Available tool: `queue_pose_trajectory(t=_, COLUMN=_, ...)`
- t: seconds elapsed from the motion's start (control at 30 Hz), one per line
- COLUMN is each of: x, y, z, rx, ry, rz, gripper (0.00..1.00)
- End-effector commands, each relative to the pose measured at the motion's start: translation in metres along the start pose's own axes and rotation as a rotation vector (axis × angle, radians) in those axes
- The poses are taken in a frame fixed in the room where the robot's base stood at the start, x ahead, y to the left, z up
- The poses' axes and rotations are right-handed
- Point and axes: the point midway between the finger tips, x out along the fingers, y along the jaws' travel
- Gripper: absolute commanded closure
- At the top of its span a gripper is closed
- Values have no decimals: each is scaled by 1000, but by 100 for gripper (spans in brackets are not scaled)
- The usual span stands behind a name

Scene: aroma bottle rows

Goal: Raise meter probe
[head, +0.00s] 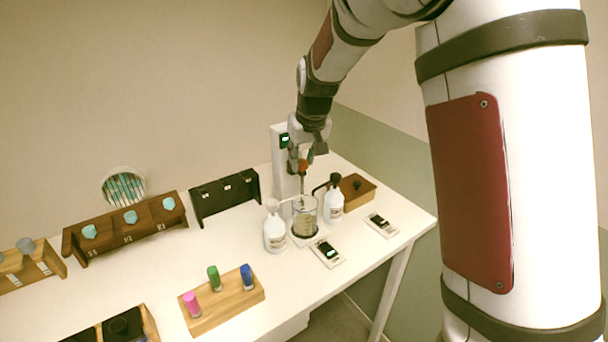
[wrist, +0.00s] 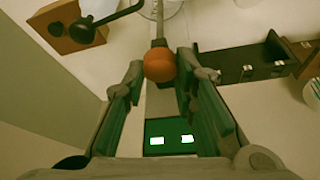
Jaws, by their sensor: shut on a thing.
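The meter probe has an orange knob (head: 304,165) on a thin grey shaft. My gripper (head: 301,158) is shut on it from above. In the wrist view, the orange knob (wrist: 159,66) sits between the two fingers of my gripper (wrist: 160,75). The shaft hangs down over a clear beaker (head: 305,222) holding pale liquid. I cannot tell whether the probe's tip is inside the liquid. A tall white stand (head: 280,165) with a small green-lit display rises directly behind the beaker. Two flat meters, one dark-screened (head: 327,252) and one farther right (head: 380,225), lie on the table.
White pump bottles stand left (head: 274,232) and right (head: 334,205) of the beaker, close to it. A brown box (head: 357,188) is behind right. A wooden rack (head: 222,303) holds pink, green and blue vials. A black rack (head: 225,198) stands at the back.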

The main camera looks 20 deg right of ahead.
Motion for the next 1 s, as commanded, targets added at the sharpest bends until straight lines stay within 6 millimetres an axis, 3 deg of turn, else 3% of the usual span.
queue_pose_trajectory(t=0.03, x=-15, y=0, z=-6, rx=0, ry=6, rz=0, gripper=100)
queue_pose_trajectory(t=0.2, x=-35, y=0, z=-14, rx=0, ry=3, rz=0, gripper=100)
queue_pose_trajectory(t=0.53, x=-39, y=0, z=-17, rx=0, ry=6, rz=0, gripper=100)
queue_pose_trajectory(t=0.57, x=-39, y=0, z=-17, rx=0, ry=6, rz=0, gripper=70)
queue_pose_trajectory(t=0.63, x=-39, y=0, z=-17, rx=0, ry=6, rz=0, gripper=54)
queue_pose_trajectory(t=1.0, x=-40, y=0, z=-16, rx=1, ry=2, rz=0, gripper=54)
